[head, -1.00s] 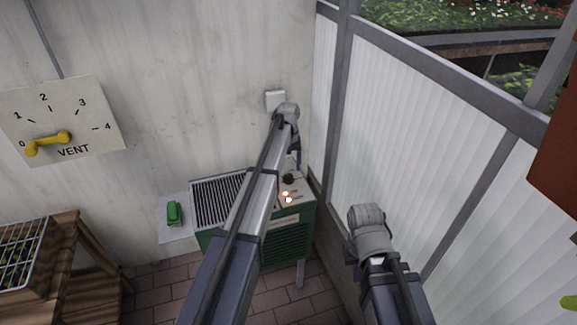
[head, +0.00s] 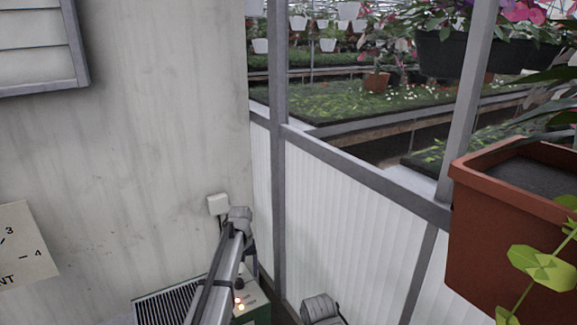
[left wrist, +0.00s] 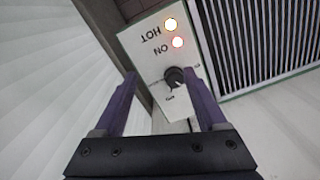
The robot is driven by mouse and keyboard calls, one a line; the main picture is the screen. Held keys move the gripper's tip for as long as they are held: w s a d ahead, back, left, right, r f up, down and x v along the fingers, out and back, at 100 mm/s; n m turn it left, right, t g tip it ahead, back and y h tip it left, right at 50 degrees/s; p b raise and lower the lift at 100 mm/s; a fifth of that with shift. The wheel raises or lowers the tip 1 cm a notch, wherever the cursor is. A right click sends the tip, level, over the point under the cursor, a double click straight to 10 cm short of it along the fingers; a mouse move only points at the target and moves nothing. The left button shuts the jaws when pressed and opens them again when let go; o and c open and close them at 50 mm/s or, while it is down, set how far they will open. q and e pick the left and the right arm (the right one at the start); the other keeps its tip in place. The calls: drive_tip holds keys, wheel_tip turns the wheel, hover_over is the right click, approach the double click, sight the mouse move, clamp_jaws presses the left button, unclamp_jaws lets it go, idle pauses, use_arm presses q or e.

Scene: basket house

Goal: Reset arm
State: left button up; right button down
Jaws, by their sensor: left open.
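My left arm reaches over the green heater (head: 170,305) by the wall. In the left wrist view my left gripper (left wrist: 165,95) is open and empty. Its two purple fingers frame the heater's pale control panel (left wrist: 145,45). The black knob (left wrist: 175,77) shows between the fingers, nearer the right one; I cannot tell the distance to it. In the head view the left fingers are hard to make out. Part of my right arm shows at the bottom edge; its gripper is not seen.
A white wall box (head: 217,204) is just beyond my left arm. A ribbed white partition (head: 340,225) with grey posts stands to the right. A terracotta planter (head: 520,225) is at the right edge. The vent dial plate (head: 25,245) is partly cut off at left.

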use_arm(q)
drive_tip(key=s+d+r+m+p, duration=0.1)
drive_tip(key=s+d+m, duration=0.2)
drive_tip(key=s, duration=1.3)
drive_tip(key=s+d+r+m+y+p, duration=0.1)
drive_tip(key=s+d+r+m, duration=0.1)
drive_tip(key=s+d, duration=0.8)
drive_tip(key=s+m, duration=0.1)
drive_tip(key=s, duration=0.5)
drive_tip(key=shift+s+r+m+p, duration=0.15)
drive_tip(key=shift+s+m+p, duration=0.15)
drive_tip(key=shift+p, duration=0.05)
